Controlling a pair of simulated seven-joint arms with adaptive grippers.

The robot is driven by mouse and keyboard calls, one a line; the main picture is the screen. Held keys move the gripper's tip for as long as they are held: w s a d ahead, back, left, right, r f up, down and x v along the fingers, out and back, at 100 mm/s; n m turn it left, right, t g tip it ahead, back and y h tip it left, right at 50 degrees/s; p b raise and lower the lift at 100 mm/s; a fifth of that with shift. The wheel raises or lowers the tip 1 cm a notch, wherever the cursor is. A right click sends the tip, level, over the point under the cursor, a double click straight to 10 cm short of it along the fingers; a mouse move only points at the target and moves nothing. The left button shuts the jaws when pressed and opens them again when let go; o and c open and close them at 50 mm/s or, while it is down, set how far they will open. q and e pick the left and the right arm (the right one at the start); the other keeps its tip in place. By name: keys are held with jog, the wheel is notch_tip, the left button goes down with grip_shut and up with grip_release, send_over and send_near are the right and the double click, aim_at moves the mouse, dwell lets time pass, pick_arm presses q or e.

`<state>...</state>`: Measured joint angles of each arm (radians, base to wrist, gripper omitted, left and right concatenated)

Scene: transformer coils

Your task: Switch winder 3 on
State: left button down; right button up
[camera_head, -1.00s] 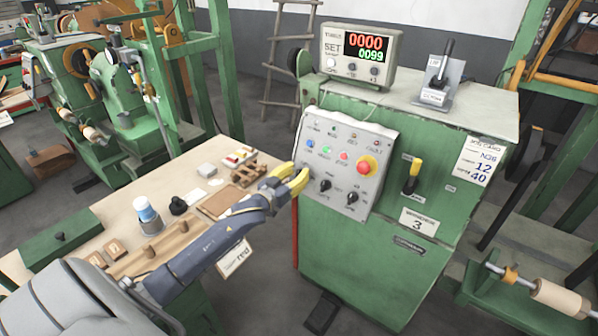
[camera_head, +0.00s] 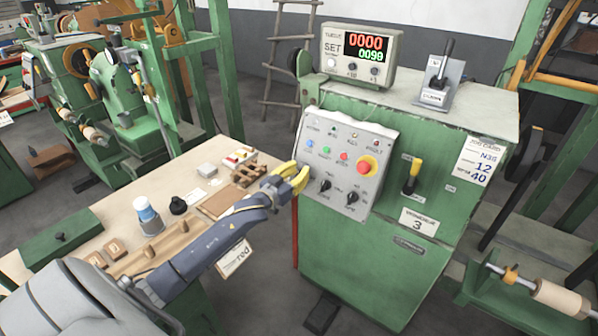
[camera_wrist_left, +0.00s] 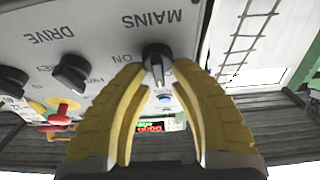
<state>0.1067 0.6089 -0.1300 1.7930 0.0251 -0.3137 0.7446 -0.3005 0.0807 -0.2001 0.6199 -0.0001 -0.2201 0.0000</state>
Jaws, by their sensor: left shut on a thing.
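Winder 3 is the green cabinet (camera_head: 375,250) with a plate marked 3 (camera_head: 418,222). Its grey control panel (camera_head: 318,207) carries small lamps, coloured buttons, a red emergency stop (camera_head: 367,167) on yellow and black knobs. My left gripper (camera_head: 293,178) is at the panel's left edge. In the left wrist view its yellow fingers (camera_wrist_left: 157,72) are shut on the black MAINS knob (camera_wrist_left: 157,58), with ON lettering beside it. In the head view the gripper hides this knob. My right gripper is not in view.
A counter box (camera_head: 358,55) showing 0000 and 0099 and a lever stand (camera_head: 437,85) are on the cabinet top. A yellow-handled lever (camera_head: 412,176) is right of the panel. The workbench (camera_head: 185,195) with small items lies under my left arm.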

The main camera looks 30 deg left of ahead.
pick_arm(q)
jog(key=shift+m, duration=0.3)
jog(key=m+h, duration=0.1)
jog(key=m, duration=0.1)
jog(key=m+h, duration=0.1)
jog(key=m, duration=0.1)
jog(key=m+g+h, duration=0.1)
jog(key=m, duration=0.2)
jog(key=shift+d+f, duration=0.1)
jog(key=shift+d, duration=0.25)
jog(key=m, duration=0.2)
jog(key=m+g+h, duration=0.1)
jog(key=m, duration=0.1)
jog(key=m+g, duration=0.1)
jog(key=m, duration=0.1)
jog(key=shift+s+d+f+m+h, duration=0.15)
jog(key=shift+d+m+h, duration=0.15)
jog(key=shift+h, duration=0.1)
jog(key=m, duration=0.1)
jog(key=m+g, duration=0.1)
jog(key=m, duration=0.1)
jog(key=m+g, duration=0.1)
jog(key=m, duration=0.1)
jog(key=shift+s+d+f+h, duration=0.1)
jog(key=shift+f+h, duration=0.2)
jog(key=shift+f+m+g, duration=0.15)
jog(key=shift+m+g, duration=0.15)
jog(key=shift+m, duration=0.4)
jog(key=shift+s+f+m, duration=0.1)
jog(key=shift+m, duration=0.2)
